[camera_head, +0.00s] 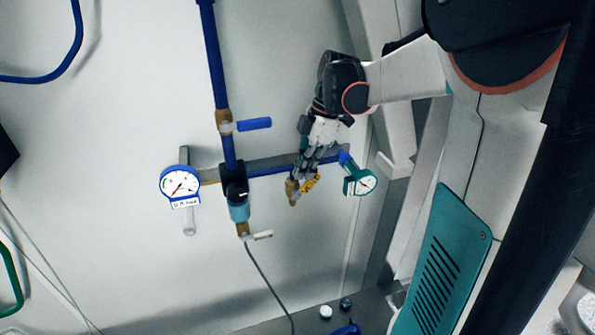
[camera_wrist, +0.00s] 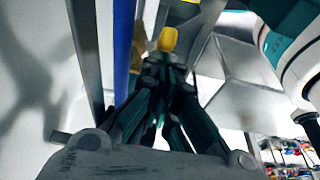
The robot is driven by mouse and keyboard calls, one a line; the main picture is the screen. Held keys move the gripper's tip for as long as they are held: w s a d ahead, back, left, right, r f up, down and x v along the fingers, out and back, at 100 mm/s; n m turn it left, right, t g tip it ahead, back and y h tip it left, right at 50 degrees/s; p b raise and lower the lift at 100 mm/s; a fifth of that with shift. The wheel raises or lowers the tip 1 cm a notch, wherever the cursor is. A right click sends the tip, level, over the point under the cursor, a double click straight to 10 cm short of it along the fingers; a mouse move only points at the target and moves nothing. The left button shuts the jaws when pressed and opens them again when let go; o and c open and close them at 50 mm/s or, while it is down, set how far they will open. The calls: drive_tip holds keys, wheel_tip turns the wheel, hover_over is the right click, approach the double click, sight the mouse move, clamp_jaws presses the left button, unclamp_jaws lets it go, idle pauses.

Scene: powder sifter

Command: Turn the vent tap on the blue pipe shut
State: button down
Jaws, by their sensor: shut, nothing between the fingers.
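A small brass tap (camera_head: 292,190) with a yellow handle (camera_head: 310,184) sits on the horizontal blue pipe (camera_head: 268,172), which branches off a vertical blue pipe (camera_head: 216,60). My gripper (camera_head: 299,174) is shut, with its fingertips right by the yellow handle and nothing held. In the wrist view the yellow handle (camera_wrist: 168,39) stands just beyond the closed fingertips (camera_wrist: 163,64), beside the blue pipe (camera_wrist: 123,50). I cannot tell whether the fingers touch the handle. The fingers partly cover the tap, and the handle's angle to the pipe is hard to read.
A blue-handled valve (camera_head: 253,124) is on the vertical pipe. A white round gauge (camera_head: 180,184) is at the left and a teal gauge (camera_head: 361,183) close right of my gripper. A teal-bodied regulator (camera_head: 238,208) hangs below the junction. A vented teal panel (camera_head: 440,265) is at the lower right.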

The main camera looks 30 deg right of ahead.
sight(317, 174)
drive_tip(key=shift+s+d+f+b, duration=0.15)
drive_tip(key=shift+d+f+b, duration=0.2)
drive_tip(key=shift+d, duration=0.2)
drive_tip(key=shift+s+d+f+b, duration=0.2)
drive_tip(key=shift+d+f+b, duration=0.05)
drive_tip(key=shift+d+b, duration=0.25)
drive_tip(key=shift+s+d+f+b, duration=0.15)
drive_tip(key=shift+d+f+b, duration=0.2)
drive_tip(key=shift+d, duration=0.2)
drive_tip(key=shift+s+d+f+b, duration=0.2)
drive_tip(key=shift+d+f+b, duration=0.45)
drive_tip(key=shift+f+b, duration=0.05)
drive_tip(key=shift+s+d+f+b, duration=0.15)
drive_tip(key=shift+d+f+b, duration=0.5)
drive_tip(key=shift+f+b, duration=0.05)
